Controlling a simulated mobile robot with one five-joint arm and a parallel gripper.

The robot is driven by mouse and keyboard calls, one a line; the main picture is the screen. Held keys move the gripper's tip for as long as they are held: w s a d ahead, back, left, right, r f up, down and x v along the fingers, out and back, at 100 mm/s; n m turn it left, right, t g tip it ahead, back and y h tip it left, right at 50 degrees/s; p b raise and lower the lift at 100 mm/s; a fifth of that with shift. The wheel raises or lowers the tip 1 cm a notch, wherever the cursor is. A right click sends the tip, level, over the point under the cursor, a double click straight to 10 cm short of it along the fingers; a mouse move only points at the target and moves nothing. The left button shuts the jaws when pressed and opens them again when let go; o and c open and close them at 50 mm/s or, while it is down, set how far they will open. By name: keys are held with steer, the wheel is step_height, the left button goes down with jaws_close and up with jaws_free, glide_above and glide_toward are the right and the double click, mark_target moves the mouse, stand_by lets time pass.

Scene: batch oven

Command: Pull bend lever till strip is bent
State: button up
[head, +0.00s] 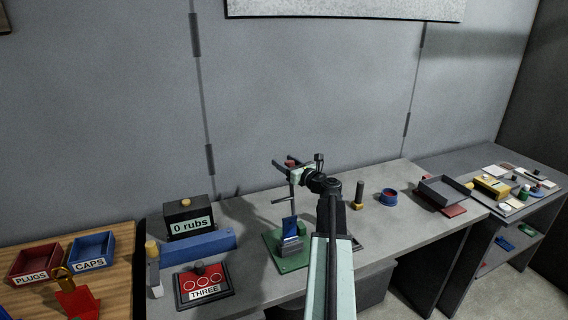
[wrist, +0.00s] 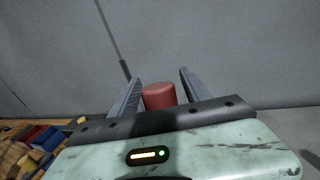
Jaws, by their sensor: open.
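The bender stands on a green base plate (head: 292,262) on the grey bench. A blue strip (head: 289,226) stands up from its grey clamp block and looks upright and straight. A thin upright lever (head: 292,203) rises behind the strip, partly hidden by my gripper. A red knob (wrist: 158,96) sits between my jaws in the wrist view and only a bit of it shows in the head view. My gripper (head: 282,161) is open around the knob, with a finger on each side. Whether either finger touches it I cannot tell.
To the left are a blue block (head: 198,245), a black box reading "0 rubs" (head: 190,216) and a red pad marked THREE (head: 205,283). To the right stand a dark-handled tool (head: 359,194), a blue ring (head: 389,197) and a grey tray (head: 446,191). The wall is close behind.

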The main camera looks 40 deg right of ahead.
steer(key=shift+s, duration=0.1)
jaws_close()
stand_by(1.3)
